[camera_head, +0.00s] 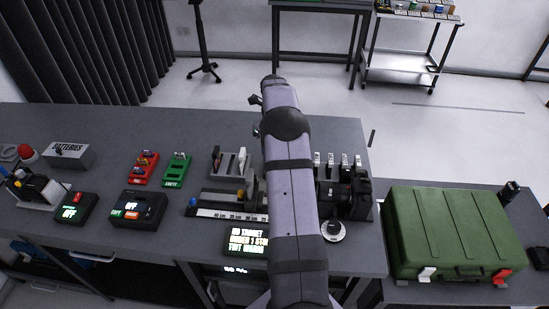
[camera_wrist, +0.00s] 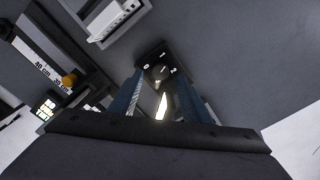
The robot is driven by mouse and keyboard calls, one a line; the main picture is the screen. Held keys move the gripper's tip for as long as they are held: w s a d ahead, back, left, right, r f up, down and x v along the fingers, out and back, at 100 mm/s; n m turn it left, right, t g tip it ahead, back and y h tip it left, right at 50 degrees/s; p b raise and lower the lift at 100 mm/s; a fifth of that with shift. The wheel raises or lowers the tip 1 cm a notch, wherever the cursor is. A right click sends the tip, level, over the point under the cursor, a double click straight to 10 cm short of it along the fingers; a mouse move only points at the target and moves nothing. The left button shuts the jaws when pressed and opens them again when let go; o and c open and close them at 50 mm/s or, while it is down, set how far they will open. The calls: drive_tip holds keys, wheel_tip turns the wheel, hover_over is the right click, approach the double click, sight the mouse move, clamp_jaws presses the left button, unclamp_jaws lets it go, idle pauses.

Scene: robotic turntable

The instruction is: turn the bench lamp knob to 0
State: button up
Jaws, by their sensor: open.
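In the wrist view, a small dark box (camera_wrist: 150,56) with white marks on its face lies just beyond my fingertips. A round dark knob (camera_wrist: 158,73) shows on it, which appears to be the bench lamp knob; its exact setting is too small to read. My gripper (camera_wrist: 161,78) is open, with one blue finger on either side of the knob as seen from the wrist. I cannot tell whether the fingers touch it. A bright strip (camera_wrist: 162,106) shows between the fingers. In the head view my arm covers the middle of the bench, and I cannot make out the knob there.
A ruler rail (camera_head: 228,214) and a lit display (camera_head: 246,240) lie left of my arm. A white dial (camera_head: 333,231) and dark apparatus (camera_head: 357,195) stand close on its right. A green case (camera_head: 450,228) sits farther right. A red holder (camera_head: 145,168) and green holder (camera_head: 176,170) stand left.

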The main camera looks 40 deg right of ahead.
drive_tip(key=shift+f+p, duration=0.55)
drive_tip(key=shift+f, duration=1.3)
drive_tip(key=c, duration=1)
drive_tip(key=shift+c, duration=0.2)
drive_tip(key=shift+n, duration=0.5)
drive_tip(key=n+b, duration=0.2)
drive_tip(key=n, duration=0.3)
drive_tip(key=shift+d+n, duration=0.1)
drive_tip(key=shift+n, duration=0.2)
drive_tip(key=n, duration=0.5)
drive_tip(key=shift+n+b, duration=0.3)
drive_tip(key=shift+w, duration=0.1)
